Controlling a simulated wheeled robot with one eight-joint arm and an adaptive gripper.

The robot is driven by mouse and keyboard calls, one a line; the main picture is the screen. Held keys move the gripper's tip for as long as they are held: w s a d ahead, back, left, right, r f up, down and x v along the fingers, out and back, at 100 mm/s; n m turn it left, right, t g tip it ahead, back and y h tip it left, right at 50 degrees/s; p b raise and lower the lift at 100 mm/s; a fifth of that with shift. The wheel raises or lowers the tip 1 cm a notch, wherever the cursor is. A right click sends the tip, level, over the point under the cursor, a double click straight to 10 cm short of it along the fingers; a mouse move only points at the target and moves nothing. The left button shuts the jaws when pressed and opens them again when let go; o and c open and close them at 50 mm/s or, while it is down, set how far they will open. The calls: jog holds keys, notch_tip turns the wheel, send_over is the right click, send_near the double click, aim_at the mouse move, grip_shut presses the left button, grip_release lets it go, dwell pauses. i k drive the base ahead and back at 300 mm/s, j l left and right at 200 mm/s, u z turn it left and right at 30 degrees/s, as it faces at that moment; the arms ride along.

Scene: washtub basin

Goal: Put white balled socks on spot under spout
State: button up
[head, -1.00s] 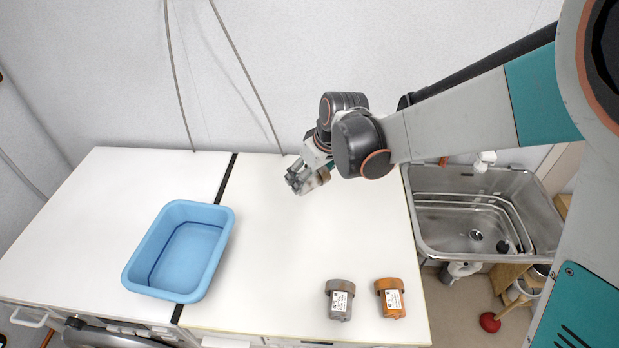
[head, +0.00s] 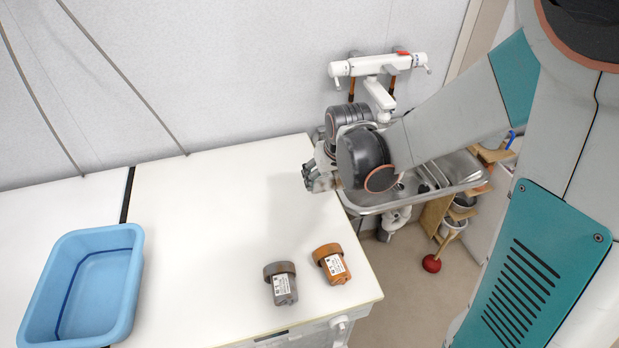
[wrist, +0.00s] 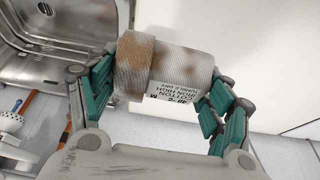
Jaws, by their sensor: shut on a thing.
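The white balled socks (wrist: 172,68), stained brown, with a printed label, sit between the green-padded fingers of my gripper (wrist: 160,85) in the wrist view. My gripper is shut on them. In the head view my gripper (head: 316,178) hangs over the right edge of the white worktop, beside the sink; the socks are hard to make out there. The metal sink (head: 452,176) is partly hidden by my arm. Its white spout (head: 380,95) comes down from the wall tap, above my wrist. The spot under the spout is hidden in the head view. The sink (wrist: 75,14) also shows at the wrist view's upper left.
A grey sock ball (head: 281,285) and an orange sock ball (head: 331,264) lie near the worktop's front right. A blue tub (head: 128,285) stands at left. The worktop (head: 215,215) between is clear. Shelves and a red plunger (head: 431,263) are below the sink.

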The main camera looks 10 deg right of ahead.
aim_at(369, 199)
jog(key=k+l, duration=0.15)
jog(key=l, duration=0.25)
jog(key=k+l, duration=0.1)
jog(key=l, duration=0.25)
jog(key=k+l+u, duration=0.1)
jog(key=l, duration=0.3)
jog(key=k+l, duration=0.2)
jog(key=l, duration=0.15)
jog(key=i+l, duration=0.25)
jog(key=l, duration=0.15)
jog(key=i+l, duration=0.2)
jog(key=l, duration=0.2)
jog(key=i+l+u, duration=0.1)
jog(key=i+l, duration=0.15)
jog(key=l, duration=0.15)
jog(key=i+l, duration=0.2)
jog(key=l, duration=0.2)
jog(key=i+l, duration=0.2)
jog(key=l, duration=0.2)
jog(key=i+u, duration=0.05)
